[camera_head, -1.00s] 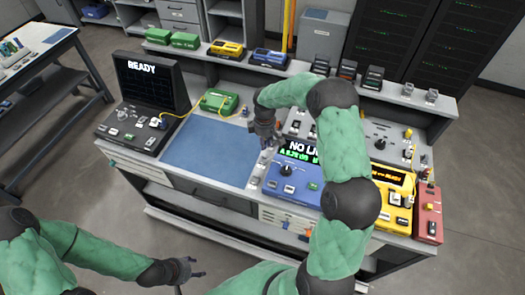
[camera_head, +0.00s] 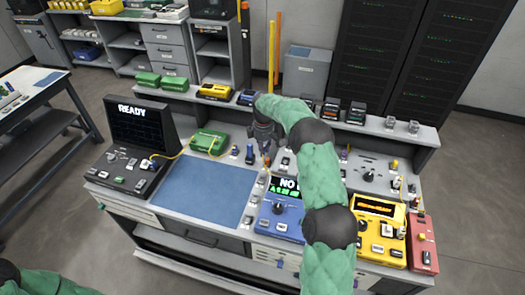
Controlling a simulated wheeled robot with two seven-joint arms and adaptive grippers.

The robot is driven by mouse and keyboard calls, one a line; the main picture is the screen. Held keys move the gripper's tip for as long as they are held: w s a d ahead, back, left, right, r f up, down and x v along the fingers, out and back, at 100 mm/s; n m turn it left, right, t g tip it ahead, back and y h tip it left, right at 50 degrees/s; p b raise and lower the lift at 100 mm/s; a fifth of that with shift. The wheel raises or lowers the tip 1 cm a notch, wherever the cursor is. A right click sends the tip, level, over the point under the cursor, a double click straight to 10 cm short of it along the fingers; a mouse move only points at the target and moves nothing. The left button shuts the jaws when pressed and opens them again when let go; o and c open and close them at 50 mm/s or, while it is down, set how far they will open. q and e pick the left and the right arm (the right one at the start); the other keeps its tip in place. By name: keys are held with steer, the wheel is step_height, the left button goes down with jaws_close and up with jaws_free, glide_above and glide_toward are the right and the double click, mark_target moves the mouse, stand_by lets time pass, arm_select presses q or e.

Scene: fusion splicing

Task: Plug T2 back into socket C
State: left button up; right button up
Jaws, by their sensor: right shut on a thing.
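My right gripper (camera_head: 266,152) is over the back of the bench, behind the blue instrument (camera_head: 279,215), pointing down. It is shut on a small plug that is mostly hidden by the fingers; I cannot read a T2 label on it. Small grey connectors stand in a row (camera_head: 252,203) left of the blue instrument, below the gripper. Socket C cannot be made out by its label. My left gripper is out of view; only a bit of my left arm shows at bottom left.
A dark console (camera_head: 141,121) reads "READY"; a yellow cable runs from it to a green box (camera_head: 209,141). A clear blue mat (camera_head: 203,190) lies between console and blue instrument. A yellow instrument (camera_head: 378,229) and red box (camera_head: 422,241) stand right. A shelf (camera_head: 390,131) edges the back.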

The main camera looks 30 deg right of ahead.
jaws_close()
steer(key=s+d+p, duration=0.2)
steer(key=d+p, duration=0.1)
steer(key=s+d+r+p, duration=0.1)
steer(key=s+d+p, duration=0.1)
steer(key=d+p, duration=0.1)
steer(key=s+d+p, duration=0.3)
steer(key=p, duration=0.1)
steer(key=shift+d+r+p, duration=0.3)
steer(key=shift+d+r, duration=0.05)
steer(key=shift+r, duration=0.05)
steer(key=s+d+r+p, duration=0.2)
steer(key=s+d+p, duration=0.6)
steer(key=s+p, duration=0.25)
steer(key=shift+m, duration=0.4)
steer(key=shift+s+d+f+b, duration=0.1)
steer(key=shift+f+b, duration=0.45)
steer(key=shift+f, duration=1.15)
steer(key=shift+s+d+f+b, duration=0.1)
steer(key=shift+f+b, duration=0.4)
steer(key=shift+f, duration=1.15)
steer(key=shift+b, duration=0.75)
steer(key=shift+f+b, duration=0.5)
steer(key=shift+b, duration=0.05)
